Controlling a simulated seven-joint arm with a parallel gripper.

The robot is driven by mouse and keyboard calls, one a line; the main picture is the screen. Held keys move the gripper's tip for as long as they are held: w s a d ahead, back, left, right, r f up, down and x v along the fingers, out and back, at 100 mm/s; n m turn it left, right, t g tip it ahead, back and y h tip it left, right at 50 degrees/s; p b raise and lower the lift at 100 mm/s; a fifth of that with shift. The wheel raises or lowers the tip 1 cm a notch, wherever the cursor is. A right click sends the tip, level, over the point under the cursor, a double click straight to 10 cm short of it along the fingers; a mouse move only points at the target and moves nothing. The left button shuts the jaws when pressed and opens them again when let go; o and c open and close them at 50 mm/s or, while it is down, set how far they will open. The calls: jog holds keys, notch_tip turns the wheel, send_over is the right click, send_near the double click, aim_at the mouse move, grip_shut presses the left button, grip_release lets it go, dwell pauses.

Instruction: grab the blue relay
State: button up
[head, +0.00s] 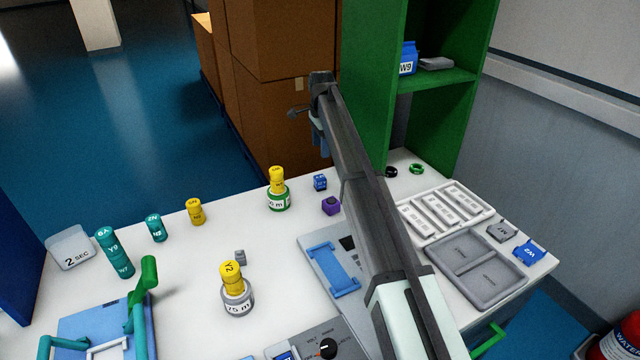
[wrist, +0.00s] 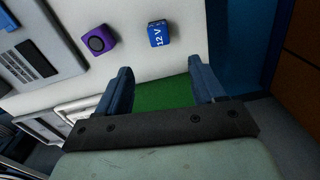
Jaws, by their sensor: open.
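The blue relay, a small blue cube marked "12 V", stands on the white table near its far edge in the head view (head: 320,183). In the wrist view (wrist: 158,34) it lies ahead of my fingertips, roughly in line with the gap between them. My gripper (wrist: 157,72) is open, with nothing between its two blue-grey fingers. In the head view my gripper (head: 318,135) is above the table's far side, apart from the relay, its fingers partly hidden by my arm.
A purple cube (head: 331,205) sits close to the relay; it also shows in the wrist view (wrist: 98,40). A yellow-topped, green-based stack (head: 278,190) stands to its left. A green shelf (head: 440,110) rises to the right. Grey and white trays (head: 475,268) lie at the right.

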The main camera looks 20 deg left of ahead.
aim_at(320, 177)
notch_tip(320, 177, down, 14)
jog(key=shift+a+r, duration=0.1)
jog(key=c, duration=1.1)
dwell(0.5)
